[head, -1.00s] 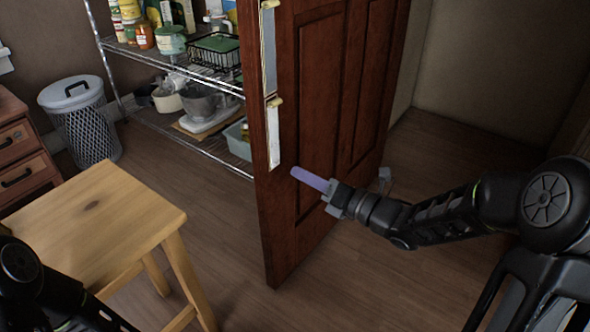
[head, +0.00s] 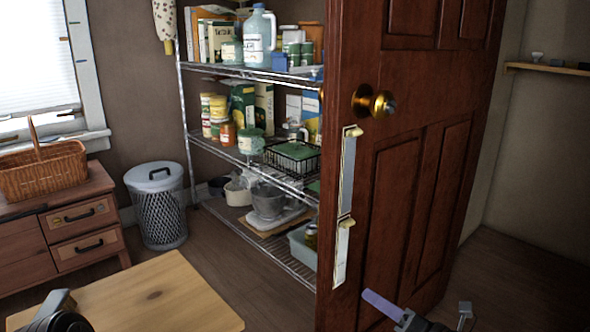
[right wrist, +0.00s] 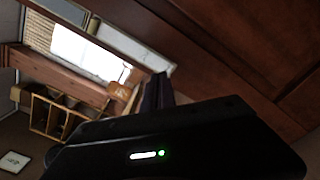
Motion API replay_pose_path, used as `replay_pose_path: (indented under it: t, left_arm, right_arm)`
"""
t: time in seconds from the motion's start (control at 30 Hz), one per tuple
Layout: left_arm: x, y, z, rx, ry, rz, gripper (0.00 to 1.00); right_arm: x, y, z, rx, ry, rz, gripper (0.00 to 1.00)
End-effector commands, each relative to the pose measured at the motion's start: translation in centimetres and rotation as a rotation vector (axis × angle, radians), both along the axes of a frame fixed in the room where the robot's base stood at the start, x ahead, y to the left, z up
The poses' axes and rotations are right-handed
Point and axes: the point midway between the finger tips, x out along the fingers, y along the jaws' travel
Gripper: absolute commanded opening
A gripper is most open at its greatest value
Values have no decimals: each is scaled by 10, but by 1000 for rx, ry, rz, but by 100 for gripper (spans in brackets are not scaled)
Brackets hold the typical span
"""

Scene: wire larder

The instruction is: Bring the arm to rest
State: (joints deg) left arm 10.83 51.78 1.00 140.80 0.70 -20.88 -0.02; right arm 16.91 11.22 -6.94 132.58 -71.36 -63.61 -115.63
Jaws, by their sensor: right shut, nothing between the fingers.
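My right gripper (head: 366,294) is at the bottom of the head view, in front of the lower part of the reddish-brown door (head: 400,170). Its purple fingers are together, with nothing between them. I cannot tell whether they touch the door. The purple fingers also show in the right wrist view (right wrist: 158,92), beyond the dark gripper body, with dark red wood panels above right. Only a dark piece of my left arm shows at the bottom left of the head view. My left gripper is out of sight.
The door stands open, with a brass knob (head: 374,102). Left of it, a wire shelf (head: 250,165) holds jars, boxes and pans.

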Motion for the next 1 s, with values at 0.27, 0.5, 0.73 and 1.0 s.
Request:
replay_pose_path:
  t: [0.27, 0.5, 0.73, 1.0]
  left_arm:
    - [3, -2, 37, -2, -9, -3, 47]
    - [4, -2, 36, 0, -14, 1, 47]
    - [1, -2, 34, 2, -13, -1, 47]
    - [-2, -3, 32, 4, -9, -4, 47]
  right_arm:
    - [6, -8, 26, 181, 178, -46, 0]
    - [25, -45, -49, 899, 758, -398, 0]
    - [-26, -21, -204, 1736, 1345, -951, 0]
    - [-144, 41, -322, -2148, -1571, 1617, 0]
